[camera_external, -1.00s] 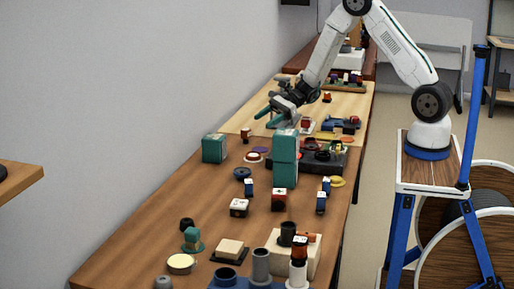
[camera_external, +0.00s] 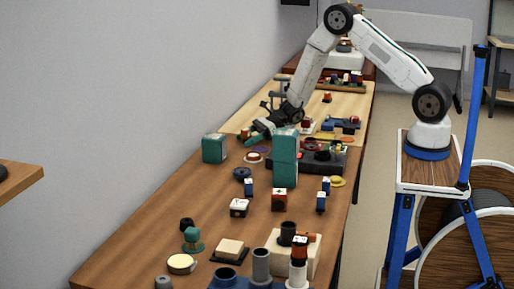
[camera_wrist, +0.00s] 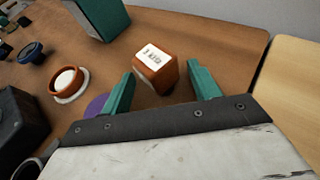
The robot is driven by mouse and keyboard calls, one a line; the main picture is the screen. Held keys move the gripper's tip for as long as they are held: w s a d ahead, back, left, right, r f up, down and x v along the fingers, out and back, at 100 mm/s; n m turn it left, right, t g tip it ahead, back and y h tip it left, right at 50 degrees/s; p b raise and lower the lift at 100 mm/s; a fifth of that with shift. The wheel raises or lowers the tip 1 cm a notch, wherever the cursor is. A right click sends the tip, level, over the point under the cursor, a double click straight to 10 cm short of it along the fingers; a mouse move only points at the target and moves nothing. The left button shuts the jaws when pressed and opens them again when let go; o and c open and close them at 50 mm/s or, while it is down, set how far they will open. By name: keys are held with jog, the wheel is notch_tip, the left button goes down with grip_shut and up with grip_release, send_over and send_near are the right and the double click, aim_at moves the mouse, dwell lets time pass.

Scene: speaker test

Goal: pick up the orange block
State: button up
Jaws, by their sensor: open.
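The orange block (camera_wrist: 153,72) has a white label with dark lettering on top and stands on the brown table. In the wrist view it sits ahead of my gripper (camera_wrist: 160,78), in the gap between the two teal fingers, with space on both sides. My gripper is open and empty. In the external view my gripper (camera_external: 258,134) is low over the table, reaching down and left, close beside the small orange block (camera_external: 245,133). How far the fingertips are above the table is hard to tell.
A teal box (camera_wrist: 100,14) stands just beyond the block; an orange bowl with a white inside (camera_wrist: 66,84), a purple disc (camera_wrist: 97,106) and a dark blue piece (camera_wrist: 32,53) lie left. Bare table lies right of the block.

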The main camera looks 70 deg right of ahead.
jog(key=c, duration=1)
jog(key=shift+o, duration=0.2)
